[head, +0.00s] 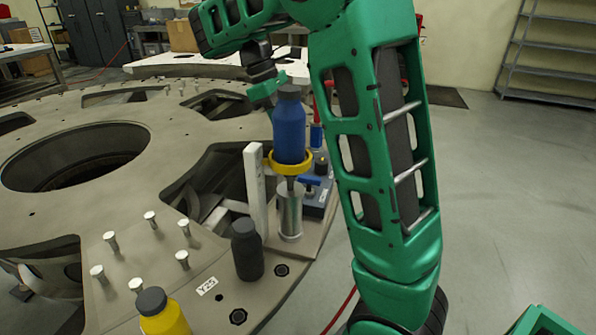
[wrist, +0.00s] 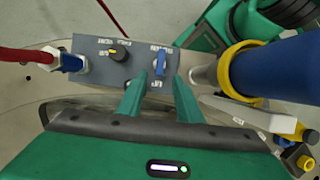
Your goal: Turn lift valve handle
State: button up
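The blue valve handle (wrist: 160,62) sits upright in the picture on a grey valve panel (wrist: 85,72) in the wrist view. Its printed labels are too small to read surely. In the head view the blue handle (head: 310,181) shows behind the yellow ring, on the panel's dark block. My gripper (wrist: 160,80) is open and empty, its two green fingers apart. In the wrist view the handle appears in line with the gap, just past the fingertips; contact is not visible. In the head view my gripper (head: 268,86) is partly hidden behind the blue bottle and appears above the panel.
A black knob with a yellow mark (wrist: 118,52) is left of the handle. A red hose with a blue fitting (wrist: 70,63) joins the panel's left end. The blue bottle (head: 289,130) stands in a yellow ring (head: 290,163) close by. A black-capped dark bottle (head: 247,252) stands on the plate.

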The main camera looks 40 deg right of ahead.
aim_at(308, 177)
jog(key=x, duration=1)
